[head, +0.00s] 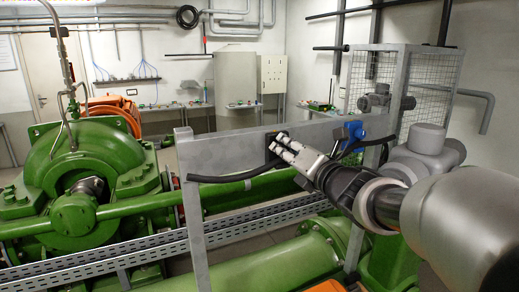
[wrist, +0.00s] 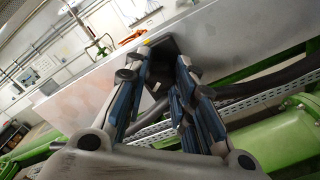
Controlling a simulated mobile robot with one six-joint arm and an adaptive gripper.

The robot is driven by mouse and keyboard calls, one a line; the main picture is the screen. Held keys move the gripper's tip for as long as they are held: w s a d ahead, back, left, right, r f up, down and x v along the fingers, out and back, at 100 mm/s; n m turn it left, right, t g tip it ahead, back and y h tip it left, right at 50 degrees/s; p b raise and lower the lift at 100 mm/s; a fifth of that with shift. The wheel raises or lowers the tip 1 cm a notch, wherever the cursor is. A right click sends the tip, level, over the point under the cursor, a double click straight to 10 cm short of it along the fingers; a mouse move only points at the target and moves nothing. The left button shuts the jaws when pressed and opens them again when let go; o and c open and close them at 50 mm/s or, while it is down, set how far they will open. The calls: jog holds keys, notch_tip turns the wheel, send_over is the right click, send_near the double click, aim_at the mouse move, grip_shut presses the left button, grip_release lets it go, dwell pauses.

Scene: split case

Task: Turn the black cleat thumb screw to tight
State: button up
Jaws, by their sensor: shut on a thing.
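A black cleat (head: 271,153) sits on the face of the grey horizontal beam (head: 228,152), in the middle of the head view. My gripper (head: 281,144) reaches it from the right, its fingertips at the cleat. In the wrist view the cleat's dark body (wrist: 166,47) shows between and beyond the fingertips (wrist: 163,62), with a small yellow mark beside it. The fingers are closed on the black thumb screw, which they mostly hide. How far it is turned cannot be told.
A black cable (head: 222,179) runs along the beam and passes behind my gripper. A blue fitting (head: 352,132) is on the beam to the right. A green pump (head: 75,165) stands at left, a perforated tray (head: 150,248) runs below, and a mesh cage (head: 425,75) stands behind.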

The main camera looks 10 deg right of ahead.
grip_shut()
jog(key=shift+m, duration=0.4)
jog(key=m, duration=0.4)
jog(key=shift+m, duration=0.3)
jog(key=m, duration=0.3)
jog(key=shift+m, duration=0.3)
jog(key=m+p, duration=0.1)
jog(key=m, duration=0.2)
jog(key=shift+m, duration=0.3)
jog(key=m+p, duration=0.2)
jog(key=m, duration=0.3)
jog(key=shift+m+p, duration=1.3)
jog(key=shift+m, duration=1.5)
